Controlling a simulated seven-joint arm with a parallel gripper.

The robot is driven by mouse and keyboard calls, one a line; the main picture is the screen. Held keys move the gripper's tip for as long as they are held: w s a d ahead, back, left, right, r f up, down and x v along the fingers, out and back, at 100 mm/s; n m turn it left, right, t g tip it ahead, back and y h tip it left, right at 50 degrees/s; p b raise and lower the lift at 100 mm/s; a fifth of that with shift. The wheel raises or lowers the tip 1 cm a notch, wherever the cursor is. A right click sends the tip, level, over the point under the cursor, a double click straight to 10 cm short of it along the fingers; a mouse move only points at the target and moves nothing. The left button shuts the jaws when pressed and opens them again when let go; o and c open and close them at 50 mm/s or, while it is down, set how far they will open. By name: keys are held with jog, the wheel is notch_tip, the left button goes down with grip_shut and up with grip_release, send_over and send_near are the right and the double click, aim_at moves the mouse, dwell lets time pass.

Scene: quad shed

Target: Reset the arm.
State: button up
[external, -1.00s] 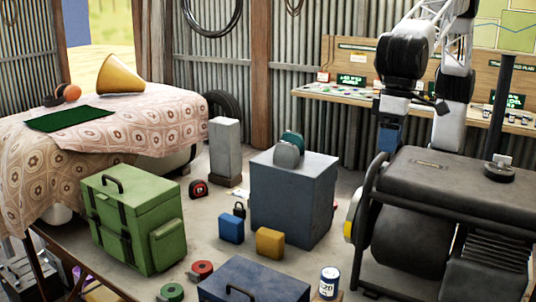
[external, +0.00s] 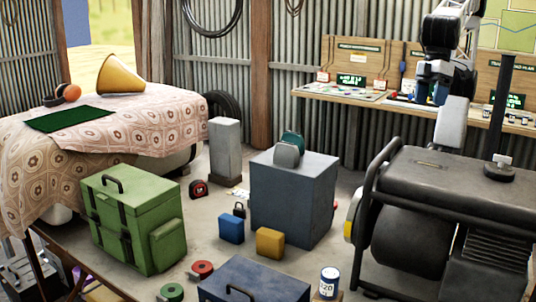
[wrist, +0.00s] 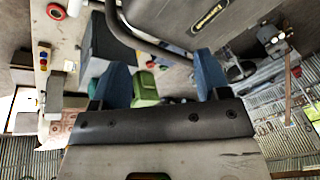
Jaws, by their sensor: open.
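My gripper (external: 437,94) is at the upper right in the external view, raised in front of the back workbench as seen from the camera. Its fingers show small and blue there, below a dark wrist joint. In the wrist view my gripper (wrist: 163,77) has its two blue fingers spread well apart, with nothing held between them. A green box shows far off behind the gap between the fingers. Part of my arm runs out of the top of the external view.
A black generator (external: 430,200) with a tubular frame stands at right below my gripper. A dark post (external: 500,110) rises close by on the right. The workbench (external: 340,93) holds panels and small parts. A grey cabinet (external: 290,200) and green case (external: 135,220) stand on the floor.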

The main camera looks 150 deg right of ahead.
jog(key=s+a+f+n+t, duration=0.1)
jog(key=s+f+n, duration=0.3)
jog(key=s, duration=0.8)
jog(key=s+a+f+n+t, duration=0.1)
jog(key=s+f+n, duration=0.25)
jog(key=s, duration=0.85)
notch_tip(320, 180, down, 9)
jog(key=w+g, duration=0.1)
jog(key=g, duration=0.2)
jog(key=shift+w+d+n, duration=0.25)
jog(key=shift+w+n, duration=0.1)
jog(key=shift+w, duration=0.05)
